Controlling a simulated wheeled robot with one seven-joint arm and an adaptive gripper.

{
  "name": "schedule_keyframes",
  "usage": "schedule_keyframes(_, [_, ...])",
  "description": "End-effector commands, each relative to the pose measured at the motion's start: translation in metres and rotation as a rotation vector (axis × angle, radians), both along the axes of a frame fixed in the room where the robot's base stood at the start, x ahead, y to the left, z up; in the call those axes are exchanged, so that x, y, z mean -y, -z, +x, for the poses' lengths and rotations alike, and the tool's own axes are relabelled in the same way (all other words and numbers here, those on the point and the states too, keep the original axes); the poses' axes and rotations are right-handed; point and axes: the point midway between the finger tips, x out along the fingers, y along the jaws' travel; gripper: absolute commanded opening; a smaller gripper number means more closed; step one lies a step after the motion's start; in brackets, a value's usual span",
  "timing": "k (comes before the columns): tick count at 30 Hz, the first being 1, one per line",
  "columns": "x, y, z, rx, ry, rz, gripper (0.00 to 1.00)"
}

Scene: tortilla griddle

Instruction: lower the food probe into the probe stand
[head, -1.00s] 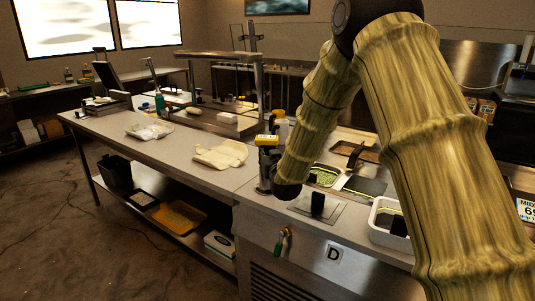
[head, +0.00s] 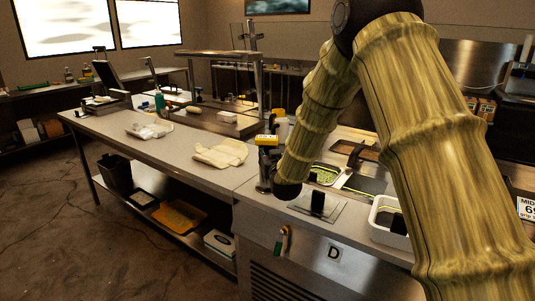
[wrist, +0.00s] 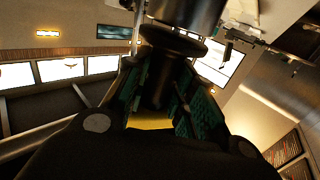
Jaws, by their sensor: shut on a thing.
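The food probe shows its yellow head (head: 267,141) in the head view, at the left end of the steel counter. My gripper (wrist: 165,95) is shut on the probe, its green-padded fingers on either side of the black body (wrist: 160,75); some yellow (wrist: 150,121) shows between them. The probe looks roughly upright. A grey metal cylinder, which looks like the probe stand (head: 263,182), is below it; it also shows at the top of the wrist view (wrist: 190,12), close to the probe's black disc. I cannot tell whether they touch or how far the probe is inside.
A grey plate with a black block (head: 317,203) lies right of the stand.

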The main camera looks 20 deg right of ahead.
Motion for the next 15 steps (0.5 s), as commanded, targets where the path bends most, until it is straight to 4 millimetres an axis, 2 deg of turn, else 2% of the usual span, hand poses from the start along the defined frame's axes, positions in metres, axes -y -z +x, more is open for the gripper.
schedule_keyframes(15, [0.0, 0.0056, 0.0001, 0.0, 0.0, 0.0, 0.0])
